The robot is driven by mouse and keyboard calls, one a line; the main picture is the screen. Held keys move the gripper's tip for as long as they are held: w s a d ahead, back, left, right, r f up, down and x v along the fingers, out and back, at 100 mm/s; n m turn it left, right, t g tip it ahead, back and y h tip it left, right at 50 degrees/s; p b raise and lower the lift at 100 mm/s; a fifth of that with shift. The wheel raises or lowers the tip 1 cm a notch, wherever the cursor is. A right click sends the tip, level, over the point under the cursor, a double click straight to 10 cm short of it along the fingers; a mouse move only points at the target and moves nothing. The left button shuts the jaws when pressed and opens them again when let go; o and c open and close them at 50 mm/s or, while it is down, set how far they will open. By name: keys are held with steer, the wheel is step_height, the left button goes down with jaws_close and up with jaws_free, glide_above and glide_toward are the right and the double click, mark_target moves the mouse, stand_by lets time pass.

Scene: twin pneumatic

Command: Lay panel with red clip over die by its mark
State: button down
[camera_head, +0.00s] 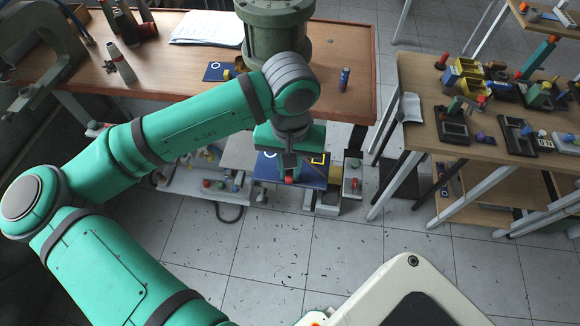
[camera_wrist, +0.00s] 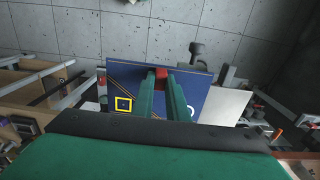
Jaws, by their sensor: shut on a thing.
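The panel (camera_head: 265,170) is a dark blue plate with a red clip (camera_head: 289,180) at its edge. My gripper (camera_head: 289,167) is shut on the red clip and holds the panel out in front of the workbench. In the wrist view the panel (camera_wrist: 125,78) lies across the fingers, and the red clip (camera_wrist: 160,74) is between the fingertips (camera_wrist: 160,84). The panel carries a yellow square outline (camera_wrist: 124,104), orange stripes, and a white ring (camera_wrist: 190,111) partly hidden by a finger. I cannot tell the die for certain among the parts below the panel.
A second blue panel (camera_head: 216,72) with a white ring lies on the wooden bench (camera_head: 345,60), near papers (camera_head: 207,28) and a green machine column (camera_head: 276,28). A control box with a red button (camera_head: 352,178) stands right of the held panel. A cluttered table (camera_head: 425,80) is at right.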

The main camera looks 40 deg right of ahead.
steer(key=c, duration=1.7)
jaws_free()
steer(key=shift+o, duration=0.2)
step_height(320, 180, up, 11)
steer(key=shift+f, duration=0.15)
